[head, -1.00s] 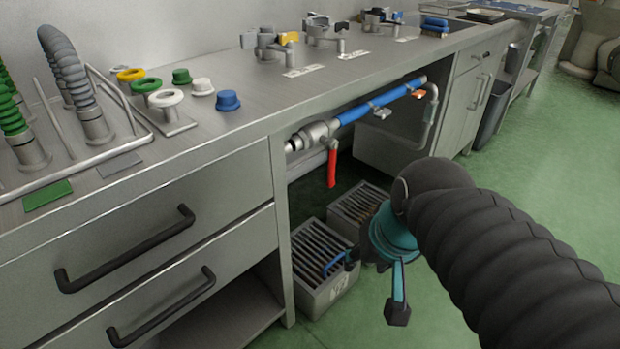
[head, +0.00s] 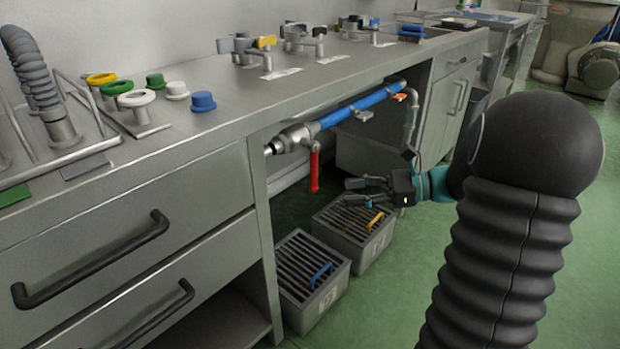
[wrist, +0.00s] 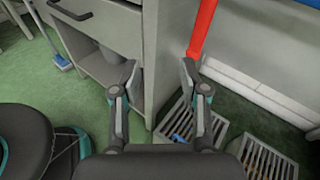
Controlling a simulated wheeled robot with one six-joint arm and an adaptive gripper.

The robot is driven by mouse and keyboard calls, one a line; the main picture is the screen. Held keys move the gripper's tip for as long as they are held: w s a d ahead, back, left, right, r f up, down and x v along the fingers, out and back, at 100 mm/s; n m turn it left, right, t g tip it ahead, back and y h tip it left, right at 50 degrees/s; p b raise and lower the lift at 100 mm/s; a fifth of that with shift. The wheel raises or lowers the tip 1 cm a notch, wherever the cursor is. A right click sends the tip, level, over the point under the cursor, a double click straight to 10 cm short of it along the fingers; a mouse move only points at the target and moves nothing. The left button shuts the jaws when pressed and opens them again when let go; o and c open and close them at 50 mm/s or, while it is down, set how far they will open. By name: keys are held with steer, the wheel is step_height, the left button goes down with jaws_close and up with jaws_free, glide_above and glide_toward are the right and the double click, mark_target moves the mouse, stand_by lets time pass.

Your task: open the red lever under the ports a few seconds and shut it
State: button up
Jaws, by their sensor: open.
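The red lever (head: 314,172) hangs straight down from a metal valve (head: 295,138) at the left end of a blue pipe (head: 362,107) under the counter. The lever also shows in the wrist view (wrist: 203,28), above and beyond the right finger. My gripper (head: 352,192) is open and empty, pointing left in the head view, to the right of the lever and slightly below its lower end. In the wrist view my gripper (wrist: 159,82) has its fingers apart with a cabinet edge between them. It does not touch the lever.
Two slatted crates (head: 328,302) (head: 376,256) stand on the floor below. Other levers, a silver one (head: 364,115) and an orange one (head: 399,97), sit further along the pipe. Drawers (head: 110,245) flank the left. Taps (head: 302,45) and coloured knobs stand on the counter.

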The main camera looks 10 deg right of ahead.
mark_target(314, 183)
steer(key=w+d+f+m+t+y, duration=0.1)
steer(key=w+d+m+t, duration=0.15)
steer(key=d, duration=0.25)
steer(key=x, duration=1.3)
steer(key=shift+w+a, duration=0.1)
steer(key=shift+a, duration=0.3)
jaws_close()
